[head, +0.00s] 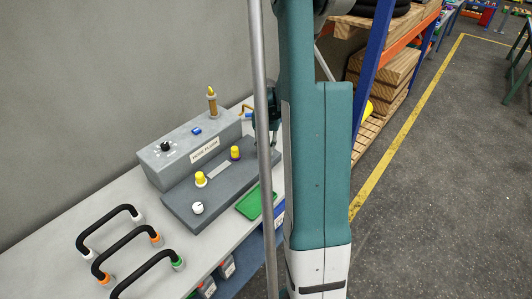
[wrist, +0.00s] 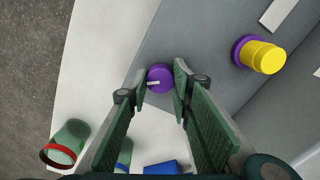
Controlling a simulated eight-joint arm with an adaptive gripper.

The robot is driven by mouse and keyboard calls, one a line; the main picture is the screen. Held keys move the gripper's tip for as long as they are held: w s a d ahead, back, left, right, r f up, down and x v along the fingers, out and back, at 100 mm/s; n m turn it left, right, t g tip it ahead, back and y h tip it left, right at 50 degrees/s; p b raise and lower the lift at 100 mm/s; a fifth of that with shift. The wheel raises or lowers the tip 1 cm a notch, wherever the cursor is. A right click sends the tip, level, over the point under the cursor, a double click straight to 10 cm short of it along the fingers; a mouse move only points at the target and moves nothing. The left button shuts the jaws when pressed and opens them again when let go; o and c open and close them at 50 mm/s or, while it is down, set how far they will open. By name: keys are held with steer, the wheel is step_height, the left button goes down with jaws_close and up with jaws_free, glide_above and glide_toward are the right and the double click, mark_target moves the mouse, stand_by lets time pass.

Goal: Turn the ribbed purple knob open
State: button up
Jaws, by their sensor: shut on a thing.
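The purple knob (wrist: 161,75) shows in the wrist view, near the edge of a grey panel (wrist: 200,40). A short white mark on its top points left. My gripper (wrist: 160,82) has one green-padded fingertip on each side of the knob and is shut on it. Its ribs are too small to make out. In the head view my arm hides the purple knob and the fingertips; the panel (head: 180,207) lies on the bench to the left of my arm.
A yellow knob on a purple base (wrist: 262,55) stands right of my fingers. In the head view, a white knob (head: 197,208) and a grey box with a black dial (head: 166,146) are farther left. Several black handles (head: 125,236) lie on the bench (head: 60,240).

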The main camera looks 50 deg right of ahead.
mark_target(266, 150)
steer(key=n+b, duration=0.1)
steer(key=n, duration=0.2)
steer(key=shift+f+n+b, duration=0.1)
steer(key=shift+n+b, duration=0.9)
steer(key=shift+n, duration=1.2)
steer(key=o, duration=0.9)
steer(key=shift+r, duration=0.25)
step_height(266, 150, up, 12)
steer(key=shift+f, duration=0.15)
